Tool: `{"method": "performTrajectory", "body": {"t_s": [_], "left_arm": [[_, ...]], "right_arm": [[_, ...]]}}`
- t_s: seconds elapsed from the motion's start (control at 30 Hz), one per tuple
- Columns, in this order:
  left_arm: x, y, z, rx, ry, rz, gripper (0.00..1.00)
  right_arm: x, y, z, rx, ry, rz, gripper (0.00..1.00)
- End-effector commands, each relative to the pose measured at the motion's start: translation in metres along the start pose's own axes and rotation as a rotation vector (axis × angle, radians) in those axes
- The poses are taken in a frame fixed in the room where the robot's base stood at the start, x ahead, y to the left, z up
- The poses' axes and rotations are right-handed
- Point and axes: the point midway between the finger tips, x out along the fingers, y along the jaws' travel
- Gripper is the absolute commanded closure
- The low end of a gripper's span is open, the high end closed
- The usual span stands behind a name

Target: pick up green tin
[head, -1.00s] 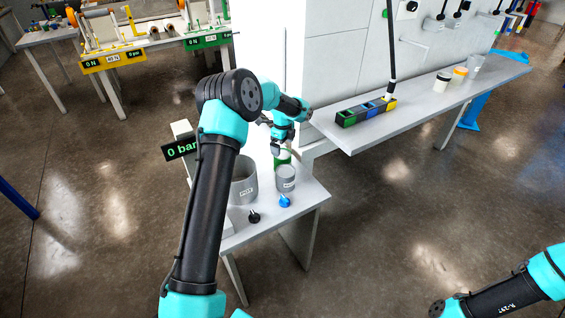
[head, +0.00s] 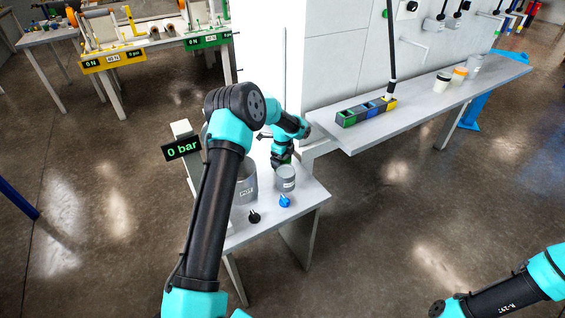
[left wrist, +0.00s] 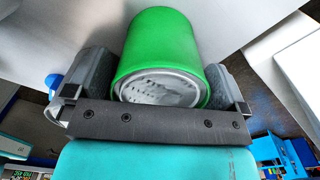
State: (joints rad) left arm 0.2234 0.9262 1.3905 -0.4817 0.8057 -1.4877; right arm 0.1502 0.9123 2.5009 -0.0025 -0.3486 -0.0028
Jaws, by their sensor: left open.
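The green tin (left wrist: 160,50) fills the middle of the left wrist view, its pale metal end facing the camera. My left gripper (left wrist: 158,68) is open, with one grey finger on each side of the tin. I cannot tell whether either finger touches it. In the head view, only a sliver of the green tin (head: 285,159) shows under my left gripper (head: 282,157), on the small bench behind the grey cup. The rest is hidden by the wrist. My right gripper is outside the views; only part of that arm shows at the lower right.
A grey pot (head: 245,188) and a smaller grey cup (head: 285,178) stand close in front of the tin. A black knob (head: 254,217) and a blue knob (head: 285,202) sit at the bench's front. A shelf (head: 430,110) with coloured bins (head: 366,112) is to the right.

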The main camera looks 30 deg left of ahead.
Motion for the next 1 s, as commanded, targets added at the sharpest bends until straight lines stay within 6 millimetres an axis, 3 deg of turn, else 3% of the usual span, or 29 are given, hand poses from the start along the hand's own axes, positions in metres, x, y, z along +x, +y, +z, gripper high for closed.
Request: {"method": "performTrajectory", "body": {"t_s": [0.57,1.0], "left_arm": [[0.0071,-0.0002,0.0001,0.000,-0.001,-0.001,0.00],[0.0070,-0.0002,0.0001,0.000,-0.001,-0.001,0.42]], "right_arm": [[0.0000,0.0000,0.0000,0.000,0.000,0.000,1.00],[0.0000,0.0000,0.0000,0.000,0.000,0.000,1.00]]}}
